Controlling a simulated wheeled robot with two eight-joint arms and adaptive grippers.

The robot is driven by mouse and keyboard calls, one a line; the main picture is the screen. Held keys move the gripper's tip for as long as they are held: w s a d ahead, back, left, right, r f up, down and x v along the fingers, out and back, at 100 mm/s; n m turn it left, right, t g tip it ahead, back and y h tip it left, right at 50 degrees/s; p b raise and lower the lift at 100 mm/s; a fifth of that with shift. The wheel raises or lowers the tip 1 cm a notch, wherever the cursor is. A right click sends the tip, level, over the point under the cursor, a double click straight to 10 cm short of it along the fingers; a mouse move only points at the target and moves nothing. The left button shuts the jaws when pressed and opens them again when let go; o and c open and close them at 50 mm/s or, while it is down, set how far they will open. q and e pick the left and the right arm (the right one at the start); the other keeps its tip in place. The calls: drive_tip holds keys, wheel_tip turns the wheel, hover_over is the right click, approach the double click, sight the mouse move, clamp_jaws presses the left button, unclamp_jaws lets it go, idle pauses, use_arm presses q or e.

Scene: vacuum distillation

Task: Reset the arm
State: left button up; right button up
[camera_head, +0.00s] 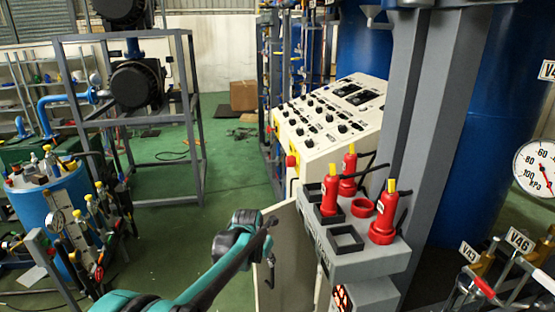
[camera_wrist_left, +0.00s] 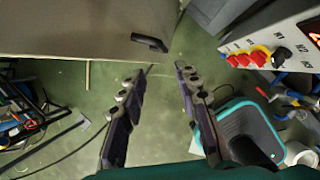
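My left arm, teal and dark, reaches in from the bottom of the head view. Its gripper (camera_head: 267,222) is in front of the beige cabinet door (camera_head: 289,258), below the control console. In the left wrist view the two dark fingers (camera_wrist_left: 160,73) stand apart with nothing between them, over the green floor. A black handle (camera_wrist_left: 150,43) on the pale cabinet panel lies just beyond the fingertips, apart from them as far as I can tell. My right gripper is not in view.
The control console (camera_head: 332,125) stands ahead. A grey holder (camera_head: 370,262) with red yellow-capped bottles (camera_head: 384,222) is to the right, beside a grey column (camera_head: 425,120). A blue drum (camera_head: 70,205) with tools stands left. Green floor (camera_head: 225,170) is open between.

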use_arm(q)
drive_tip(key=s+a+r+m+t, duration=0.1)
drive_tip(key=s+a+r+m, duration=0.3)
drive_tip(key=s+m, duration=0.35)
drive_tip(key=s+a+r+m, duration=0.35)
drive_tip(key=s+m, duration=0.25)
drive_tip(key=s, duration=0.2)
drive_tip(key=s+a+f+m+t, duration=0.1)
drive_tip(key=s+a+m, duration=0.1)
drive_tip(key=s+m, duration=0.6)
drive_tip(key=s+a+f+m+y, duration=0.1)
drive_tip(key=s+a+f+m, duration=0.1)
drive_tip(key=s+m, duration=0.7)
drive_tip(key=shift+a+t, duration=0.4)
drive_tip(key=shift+a, duration=0.15)
